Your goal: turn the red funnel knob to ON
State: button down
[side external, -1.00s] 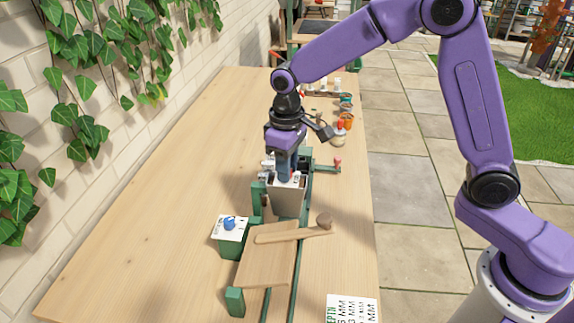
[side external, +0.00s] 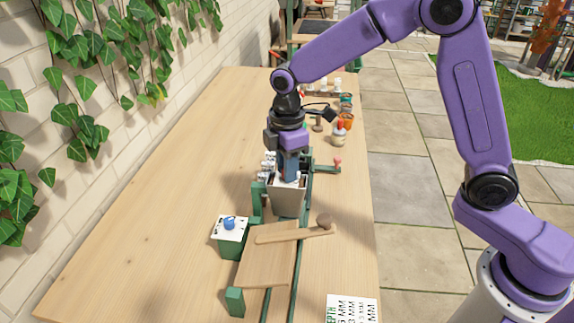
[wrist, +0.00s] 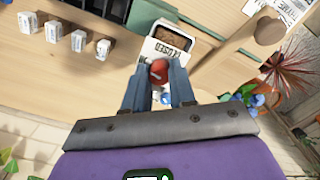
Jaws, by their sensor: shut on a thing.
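The red knob (wrist: 159,71) sits between my two fingertips in the wrist view, beside a white label on the funnel. The label is partly hidden, with letters like "LOSED" showing. The grey funnel (side external: 287,203) is a box-like hopper on the green frame, and its open top (wrist: 172,36) shows brown contents in the wrist view. My gripper (wrist: 158,82) is shut on the red knob. In the side view my gripper (side external: 290,172) points down at the funnel and hides the knob.
A wooden board with a wooden lever (side external: 290,234) lies in front of the funnel. A blue knob (side external: 229,224) on a white card stands at its left. A red-topped bottle (side external: 339,131) and small containers stand behind. The left side of the table (side external: 150,215) is clear.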

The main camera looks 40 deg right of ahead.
jog(key=shift+n, duration=1)
jog(key=c, duration=0.9)
grip_release()
notch_tip(320, 180, up, 18)
jog(key=shift+f, duration=0.25)
